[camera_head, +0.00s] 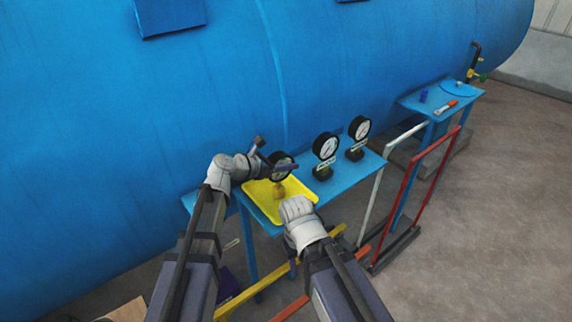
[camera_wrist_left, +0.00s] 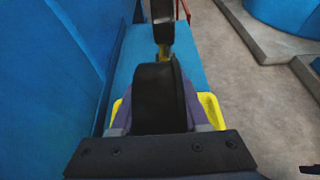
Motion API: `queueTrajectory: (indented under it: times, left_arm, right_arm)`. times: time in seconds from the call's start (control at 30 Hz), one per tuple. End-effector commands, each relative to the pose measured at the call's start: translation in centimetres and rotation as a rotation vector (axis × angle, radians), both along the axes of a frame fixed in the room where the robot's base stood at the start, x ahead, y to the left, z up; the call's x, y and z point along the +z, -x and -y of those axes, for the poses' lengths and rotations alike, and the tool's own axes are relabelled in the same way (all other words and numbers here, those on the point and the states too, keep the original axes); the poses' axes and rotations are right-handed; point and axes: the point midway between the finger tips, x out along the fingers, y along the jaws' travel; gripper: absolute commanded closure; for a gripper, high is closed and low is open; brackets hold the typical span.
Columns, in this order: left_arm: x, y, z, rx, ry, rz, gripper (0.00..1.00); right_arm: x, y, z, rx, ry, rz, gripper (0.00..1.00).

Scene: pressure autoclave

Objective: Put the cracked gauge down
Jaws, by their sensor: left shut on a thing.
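My left gripper (camera_head: 273,157) is shut on a round black-rimmed gauge (camera_head: 281,172), held upright over the yellow tray (camera_head: 302,213). In the left wrist view, the held gauge (camera_wrist_left: 160,97) shows as a dark rim between the purple-grey fingers, with the yellow tray (camera_wrist_left: 213,110) below. I cannot make out a crack. A brass-coloured piece (camera_head: 279,192) shows just under the gauge; I cannot tell whether it is the gauge's stem or touches the tray. My right wrist (camera_head: 300,215) is in front of the tray's near right corner; its gripper fingers are hidden.
Two black-framed gauges stand on the blue table to the right, one nearer (camera_head: 325,148) and one farther (camera_head: 359,129). A blue side table (camera_head: 420,98) with small items is at the right. The blue autoclave (camera_head: 150,100) rises close behind. Red and white rails (camera_head: 440,168) stand right.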

Motion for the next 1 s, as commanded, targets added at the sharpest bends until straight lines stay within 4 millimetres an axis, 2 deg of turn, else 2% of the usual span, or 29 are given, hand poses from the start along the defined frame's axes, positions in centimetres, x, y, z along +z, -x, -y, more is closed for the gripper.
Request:
queueTrajectory:
  times: [0.1,0.13,0.4,0.73,1.0]
  left_arm:
    - [-0.4,0.0,0.0,0.000,0.001,0.000,1.00]
    - [-0.4,0.0,0.0,0.000,0.000,0.000,0.54]
    - [-0.3,0.0,0.0,0.000,0.000,0.000,0.25]
    - [0.3,0.1,-0.1,0.000,0.000,0.000,0.25]
    - [2.4,3.1,-4.0,0.004,0.000,-0.001,0.25]
  right_arm:
    - [-0.4,0.0,0.0,0.000,0.000,0.000,0.50]
    - [-0.4,0.0,0.0,0.000,0.000,0.000,0.50]
    - [-0.3,0.0,0.0,0.000,0.000,0.000,0.50]
    - [0.3,0.0,0.0,0.000,0.000,0.000,0.50]
    - [2.5,0.0,0.0,0.000,0.000,0.000,0.50]
